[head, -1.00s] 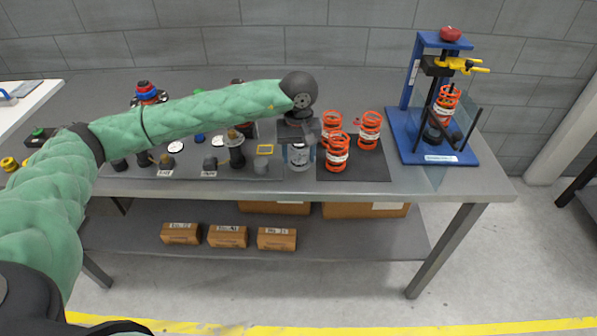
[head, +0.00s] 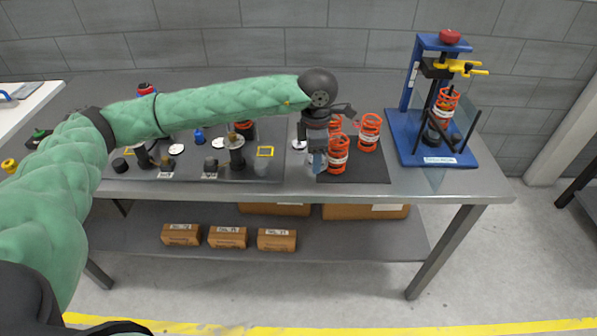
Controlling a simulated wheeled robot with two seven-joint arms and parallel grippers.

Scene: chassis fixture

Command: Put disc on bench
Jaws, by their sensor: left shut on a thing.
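My left gripper (head: 316,146) hangs over the bench (head: 430,185), at the left edge of the right-hand dark mat. It is shut on a small blue-grey piece (head: 318,164), seen narrow below the fingers. This may be the disc, but its shape is mostly hidden. It is close to the front orange spring, and I cannot tell whether they touch. A round white piece (head: 299,145) shows just left of the gripper. Two white discs lie on the left mat, one in the middle (head: 217,143) and one further left (head: 176,149). My right gripper is not in view.
Orange springs stand on the right mat, one at the front (head: 337,160) and one at the right (head: 370,128). A blue press (head: 408,75) stands at the right end. Dark fittings (head: 237,160) crowd the left mat. The bench's front right is clear.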

